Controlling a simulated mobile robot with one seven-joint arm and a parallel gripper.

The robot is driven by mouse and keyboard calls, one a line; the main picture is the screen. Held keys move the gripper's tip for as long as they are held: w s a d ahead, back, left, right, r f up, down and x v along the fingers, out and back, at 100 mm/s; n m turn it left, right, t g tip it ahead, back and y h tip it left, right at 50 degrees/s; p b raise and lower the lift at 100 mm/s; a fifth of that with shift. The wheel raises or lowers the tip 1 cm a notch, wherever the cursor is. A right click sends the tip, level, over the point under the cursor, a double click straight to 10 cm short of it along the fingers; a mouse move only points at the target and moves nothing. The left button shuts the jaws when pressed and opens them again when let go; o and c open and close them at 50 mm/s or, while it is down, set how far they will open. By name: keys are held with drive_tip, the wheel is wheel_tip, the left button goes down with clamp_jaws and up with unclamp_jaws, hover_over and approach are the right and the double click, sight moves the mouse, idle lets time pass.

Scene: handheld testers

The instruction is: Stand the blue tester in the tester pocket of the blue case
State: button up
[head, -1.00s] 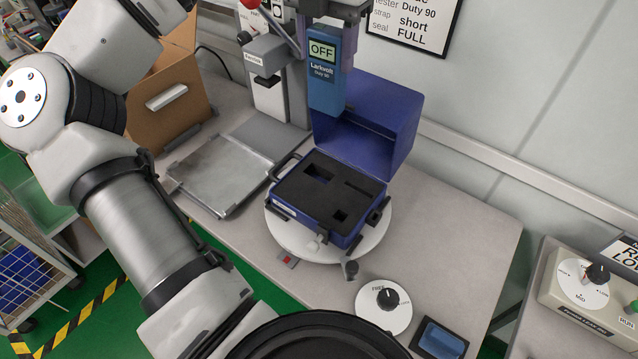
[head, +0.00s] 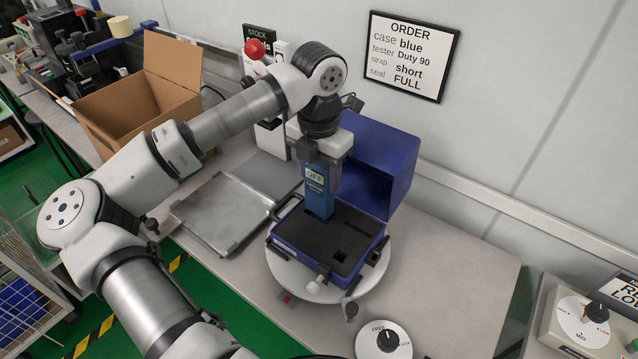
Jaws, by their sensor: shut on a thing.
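The blue tester (head: 318,196) is upright in my gripper (head: 322,172), with its OFF screen facing the camera. My gripper is shut on its upper part from above. The tester's lower end meets the black foam at the back left of the blue case (head: 312,259), where the tester pocket is. The tester covers that pocket, and I cannot tell how deep its end sits. The case's lid (head: 388,160) stands open behind. A small square hole and a slot show in the foam to the right.
The case rests on a round white turntable (head: 290,279) with a clamp at its front. A grey metal tray (head: 218,212) lies to the left, and an open cardboard box (head: 135,105) stands beyond it. A FREE dial (head: 372,341) is in front. The table right of the case is clear.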

sight(319, 188)
drive_tip(key=shift+f+p, duration=0.3)
drive_tip(key=shift+f, duration=1.75)
drive_tip(key=shift+f, duration=0.15)
drive_tip(key=o, duration=1.1)
drive_tip(key=shift+c, duration=0.2)
wheel_tip(319, 188, up, 12)
drive_tip(key=b, duration=0.2)
drive_tip(key=shift+r+b, duration=0.2)
drive_tip(key=shift+b, duration=0.1)
